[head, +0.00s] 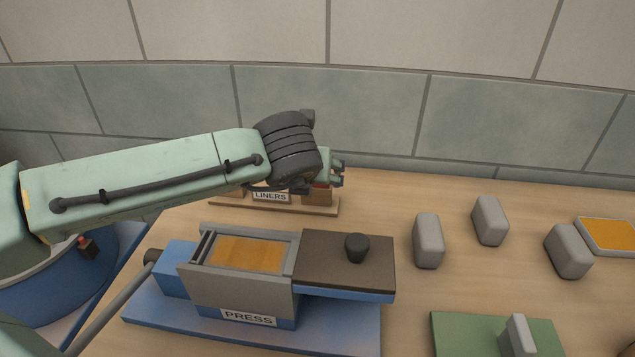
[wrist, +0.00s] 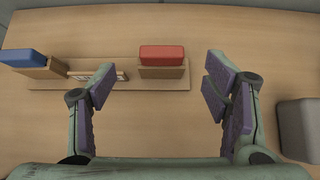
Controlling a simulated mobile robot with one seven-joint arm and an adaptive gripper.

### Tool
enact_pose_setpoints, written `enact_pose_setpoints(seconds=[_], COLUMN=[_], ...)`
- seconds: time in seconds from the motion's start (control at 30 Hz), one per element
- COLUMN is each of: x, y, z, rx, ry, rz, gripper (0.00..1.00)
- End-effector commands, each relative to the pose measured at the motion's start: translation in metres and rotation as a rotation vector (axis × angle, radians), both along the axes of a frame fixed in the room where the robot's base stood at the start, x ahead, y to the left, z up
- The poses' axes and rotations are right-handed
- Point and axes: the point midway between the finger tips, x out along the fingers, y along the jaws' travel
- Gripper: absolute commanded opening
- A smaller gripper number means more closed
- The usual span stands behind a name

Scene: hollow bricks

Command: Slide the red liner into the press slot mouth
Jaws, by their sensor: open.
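The red liner (wrist: 162,54) sits upright in a wooden holder on the liners rack (wrist: 130,84) in the wrist view. In the head view only a sliver of red shows behind my gripper (head: 338,173). My gripper (wrist: 158,92) is open and empty, with its two fingers apart on either side of the red liner's position and short of it. The press (head: 245,300) stands on a blue base in front of the rack in the head view. Its open top shows an orange-brown surface, and a dark lid plate (head: 325,265) with a black knob lies to the right. I cannot tell which opening is the slot mouth.
A blue liner (wrist: 24,58) sits in the rack's left holder. Several grey blocks (head: 428,240) stand right of the press. A green plate (head: 460,335) lies at the front right, and an orange-topped tray (head: 608,235) at the far right. A blue round container (head: 45,290) is at left.

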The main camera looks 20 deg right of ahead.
Motion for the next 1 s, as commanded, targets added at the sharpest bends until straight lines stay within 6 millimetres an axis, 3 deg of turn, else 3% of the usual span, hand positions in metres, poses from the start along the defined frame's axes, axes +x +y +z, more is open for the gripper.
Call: enact_pose_setpoints(seconds=[0.43,0.73,1.0], x=[0.035,0.039,0.039], y=[-0.017,-0.017,-0.017], z=[-0.033,-0.038,-0.037], rx=[0.0,0.0,0.0], ry=[0.0,-0.001,-0.001], rz=[-0.001,0.0,0.0], gripper=[0.7,0.7,0.52])
